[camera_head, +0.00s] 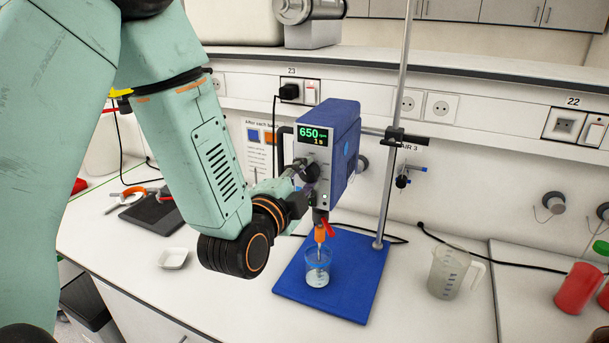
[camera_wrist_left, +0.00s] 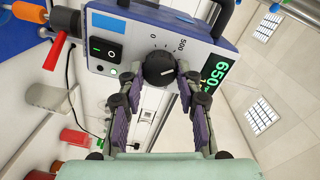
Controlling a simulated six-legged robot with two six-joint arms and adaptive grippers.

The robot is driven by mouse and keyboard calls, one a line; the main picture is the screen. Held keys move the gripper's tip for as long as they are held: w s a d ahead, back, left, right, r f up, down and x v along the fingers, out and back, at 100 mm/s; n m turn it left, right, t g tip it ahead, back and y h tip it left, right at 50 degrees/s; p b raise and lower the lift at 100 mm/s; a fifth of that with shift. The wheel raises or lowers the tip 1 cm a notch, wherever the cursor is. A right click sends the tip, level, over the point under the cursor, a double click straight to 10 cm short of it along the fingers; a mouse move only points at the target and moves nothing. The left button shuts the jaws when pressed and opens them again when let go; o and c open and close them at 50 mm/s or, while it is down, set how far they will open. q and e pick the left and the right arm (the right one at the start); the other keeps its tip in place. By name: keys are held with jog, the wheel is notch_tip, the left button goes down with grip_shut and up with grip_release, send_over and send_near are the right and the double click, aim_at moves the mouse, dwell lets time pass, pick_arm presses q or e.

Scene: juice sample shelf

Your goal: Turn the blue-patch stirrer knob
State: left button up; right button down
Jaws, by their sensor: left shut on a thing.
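The black stirrer knob (camera_wrist_left: 159,69) with a white pointer line shows clearly in the left wrist view, beside a scale with 0 and 500. My left gripper (camera_wrist_left: 157,80) is shut on this knob, one finger on each side. In the head view the left gripper (camera_head: 299,178) partly covers the knob. My right gripper is not in view.
Below the stirrer are an orange chuck (camera_head: 320,233), a red lever (camera_head: 328,228) and a beaker (camera_head: 317,268) on a blue base plate (camera_head: 345,295). A metal stand rod (camera_head: 393,150) rises behind. A white dish (camera_head: 174,258) lies left.

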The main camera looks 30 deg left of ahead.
pick_arm(q)
jog(key=shift+r+m, duration=0.1)
jog(key=shift+m, duration=0.5)
jog(key=o, duration=1.2)
jog(key=shift+w, duration=0.1)
jog(key=shift+c, duration=0.2)
